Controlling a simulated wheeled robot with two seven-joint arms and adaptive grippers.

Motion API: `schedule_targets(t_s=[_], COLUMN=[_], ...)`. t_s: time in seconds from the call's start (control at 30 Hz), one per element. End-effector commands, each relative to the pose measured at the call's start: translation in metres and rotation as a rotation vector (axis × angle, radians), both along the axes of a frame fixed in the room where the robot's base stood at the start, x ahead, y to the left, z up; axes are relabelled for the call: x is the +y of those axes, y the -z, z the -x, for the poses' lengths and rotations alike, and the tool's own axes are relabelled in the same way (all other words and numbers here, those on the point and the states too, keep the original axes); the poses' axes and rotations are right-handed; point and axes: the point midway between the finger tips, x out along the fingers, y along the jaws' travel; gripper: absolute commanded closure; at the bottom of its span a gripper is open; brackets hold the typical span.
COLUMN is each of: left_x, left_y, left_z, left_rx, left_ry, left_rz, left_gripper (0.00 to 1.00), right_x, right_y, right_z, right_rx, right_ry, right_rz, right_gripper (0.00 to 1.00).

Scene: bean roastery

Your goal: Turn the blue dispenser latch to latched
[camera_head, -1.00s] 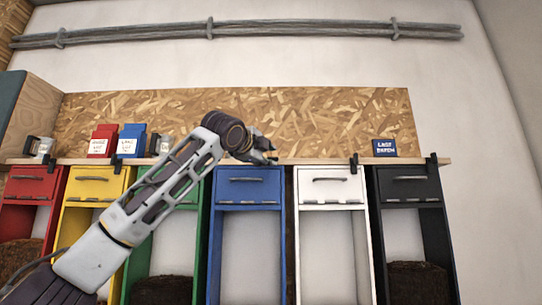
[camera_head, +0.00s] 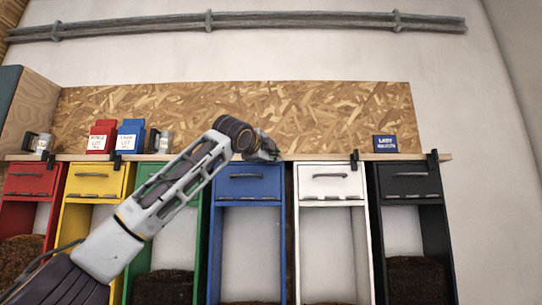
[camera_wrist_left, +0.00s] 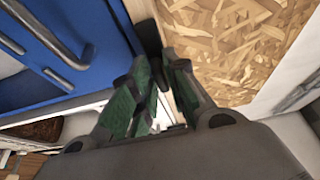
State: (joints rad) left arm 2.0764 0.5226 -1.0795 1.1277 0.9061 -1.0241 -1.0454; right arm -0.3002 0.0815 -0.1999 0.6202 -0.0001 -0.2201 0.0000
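The blue dispenser (camera_head: 248,190) stands in the row below the shelf. Its latch is hidden behind my gripper in the head view. In the left wrist view the blue front (camera_wrist_left: 95,20) fills the upper left, and a dark piece that looks like the latch (camera_wrist_left: 148,38) is at its edge, between the fingertips. My left gripper (camera_head: 272,152) is at the blue dispenser's upper right corner. In the wrist view its green-padded fingers (camera_wrist_left: 155,68) are close together and appear shut on that dark piece; the exact contact and the latch's angle are unclear. My right gripper is out of view.
The white dispenser (camera_head: 331,184) and black dispenser (camera_head: 410,184) stand to the right, each with a black latch at its upper right. A dark blue sign (camera_head: 385,144), bags and mugs stand on the shelf (camera_head: 320,157). Green, yellow and red dispensers stand to the left.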

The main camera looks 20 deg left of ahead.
Motion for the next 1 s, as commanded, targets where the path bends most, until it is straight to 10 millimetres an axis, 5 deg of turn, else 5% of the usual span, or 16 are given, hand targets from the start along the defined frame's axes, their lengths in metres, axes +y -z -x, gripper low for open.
schedule_targets(t_s=[0.57,1.0], left_x=[0.000,-0.001], left_y=[0.002,0.006], left_z=[-0.001,-0.001], left_rx=[-0.008,-0.072], left_ry=[0.000,0.001], left_rz=[0.036,0.258], left_gripper=[1.00,1.00], right_x=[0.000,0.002], right_y=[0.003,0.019], right_z=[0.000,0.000], right_rx=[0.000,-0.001], right_ry=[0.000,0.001], right_rz=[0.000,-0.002], right_gripper=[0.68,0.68])
